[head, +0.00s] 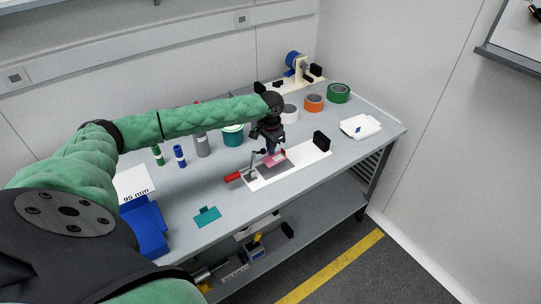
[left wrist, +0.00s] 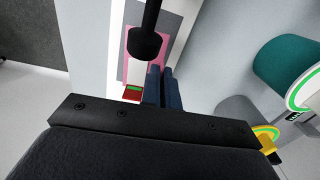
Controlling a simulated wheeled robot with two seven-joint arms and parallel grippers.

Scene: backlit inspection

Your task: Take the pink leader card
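The pink leader card (head: 273,161) lies on a dark plate on the white fixture board (head: 316,152). In the left wrist view the pink card (left wrist: 131,45) shows beside and partly behind the fingertips and a black clamp tip (left wrist: 145,43). My left gripper (head: 270,149) points down right at the card. Its two blue fingers (left wrist: 162,84) are close together. I cannot tell whether they hold any part of the card, as the contact is hidden. My right gripper is not in view.
A clamp with a red handle (head: 233,177) stands at the board's left end, close to the gripper. A teal card (head: 207,217) lies near the front edge. Tape rolls, including a green one (head: 339,93), stand behind. A white tray (head: 361,127) sits right.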

